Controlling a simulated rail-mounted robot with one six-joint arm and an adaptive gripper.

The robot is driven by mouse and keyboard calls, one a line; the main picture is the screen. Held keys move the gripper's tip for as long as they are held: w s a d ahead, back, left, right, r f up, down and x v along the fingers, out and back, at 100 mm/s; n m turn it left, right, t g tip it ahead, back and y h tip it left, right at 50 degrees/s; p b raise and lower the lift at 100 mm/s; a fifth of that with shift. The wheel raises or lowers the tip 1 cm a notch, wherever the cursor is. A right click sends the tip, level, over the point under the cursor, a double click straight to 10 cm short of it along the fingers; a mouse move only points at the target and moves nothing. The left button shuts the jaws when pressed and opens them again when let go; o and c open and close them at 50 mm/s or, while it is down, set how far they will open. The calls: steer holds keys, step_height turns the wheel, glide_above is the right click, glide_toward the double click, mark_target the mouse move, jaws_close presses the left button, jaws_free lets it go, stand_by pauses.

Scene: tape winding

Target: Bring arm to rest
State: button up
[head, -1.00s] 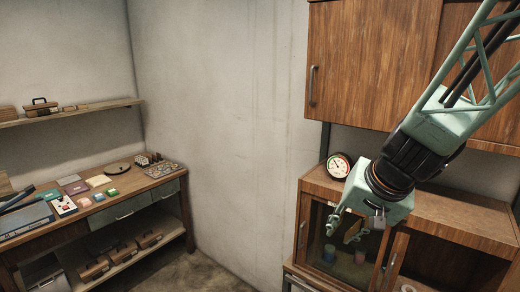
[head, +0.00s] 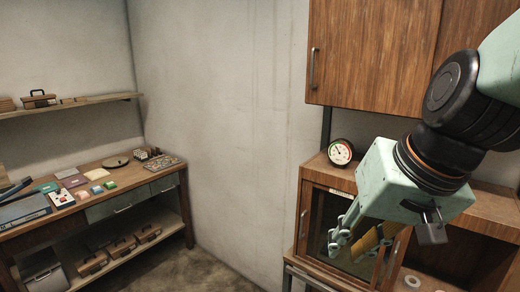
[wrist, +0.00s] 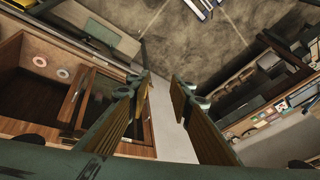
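My gripper (head: 352,252) is pale green and hangs at the right of the head view, in front of the wooden cabinet (head: 312,215). It points downward and to the left. Nothing is held. The gripper hides part of the cabinet's glazed front in the head view.
A workbench (head: 90,205) with small coloured items stands at the left, under a wall shelf (head: 70,110). A round gauge (head: 340,152) sits on the cabinet top, close to my gripper. An upper cupboard (head: 365,60) hangs above.

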steer(key=s+d+f+h+b, duration=0.1)
steer(key=s+d+b, duration=0.1)
steer(key=s, duration=0.6)
steer(key=s+d+f+n+h+b, duration=0.1)
steer(key=s+d+b, duration=0.1)
steer(key=s, duration=0.6)
steer(key=shift+s+g+b, duration=0.15)
steer(key=shift+g+b, duration=0.2)
steer(key=shift+g, duration=0.05)
stand_by(1.2)
steer(key=shift+f, duration=0.1)
stand_by(1.5)
steer(key=shift+f+b, duration=0.7)
steer(key=shift+b, duration=0.1)
stand_by(2.4)
